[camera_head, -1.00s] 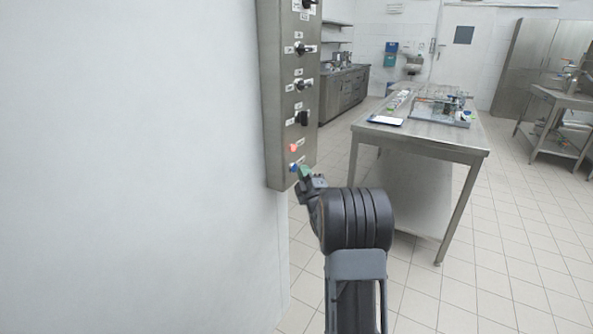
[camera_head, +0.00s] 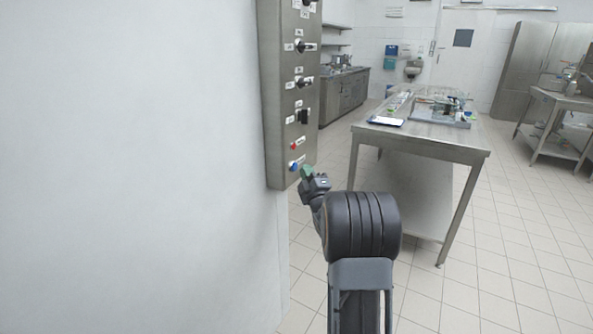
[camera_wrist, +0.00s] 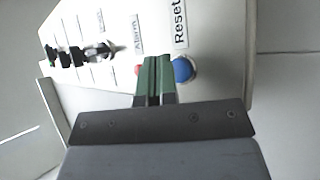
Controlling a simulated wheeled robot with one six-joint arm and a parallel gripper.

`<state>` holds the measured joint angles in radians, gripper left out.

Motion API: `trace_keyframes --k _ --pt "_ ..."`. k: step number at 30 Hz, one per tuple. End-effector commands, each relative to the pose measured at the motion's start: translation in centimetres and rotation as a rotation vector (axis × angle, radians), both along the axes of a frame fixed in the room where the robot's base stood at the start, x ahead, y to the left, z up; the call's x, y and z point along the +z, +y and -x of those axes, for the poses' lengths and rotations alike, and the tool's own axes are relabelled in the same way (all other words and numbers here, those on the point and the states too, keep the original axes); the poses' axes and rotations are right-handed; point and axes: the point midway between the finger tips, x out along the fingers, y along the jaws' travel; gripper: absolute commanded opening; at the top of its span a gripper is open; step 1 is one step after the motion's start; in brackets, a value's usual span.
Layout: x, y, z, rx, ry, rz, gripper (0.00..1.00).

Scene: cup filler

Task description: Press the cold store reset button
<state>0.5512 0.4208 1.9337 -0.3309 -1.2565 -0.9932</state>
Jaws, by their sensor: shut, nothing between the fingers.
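The cold store reset button is the blue button (camera_head: 293,167) low on the steel panel (camera_head: 275,90). In the wrist view the blue button (camera_wrist: 184,70) sits beside a "Reset" label. My gripper (camera_head: 307,171) has green fingers and is shut and empty. In the head view its tips are just right of the button and appear clear of the panel. In the wrist view my gripper (camera_wrist: 155,62) covers the area left of the button. A red lamp (camera_head: 293,146), dark red now, sits above the button by an "Alarm" label (camera_wrist: 137,33).
Several black switches, one of them a knob (camera_head: 303,82), line the panel higher up. The panel is on a white wall (camera_head: 130,160). A steel table (camera_head: 440,143) with lab items stands to the right. Tiled floor is open between the wall and the table.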

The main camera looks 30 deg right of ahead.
Motion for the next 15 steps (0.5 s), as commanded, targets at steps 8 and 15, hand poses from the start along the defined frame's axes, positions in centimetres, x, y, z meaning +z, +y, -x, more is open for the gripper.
trace_keyframes --k 8,15 --pt "-0.2 -0.3 0.5 -0.001 0.000 0.000 0.00" --pt "-0.3 -1.5 2.6 -0.003 -0.001 0.001 0.00"
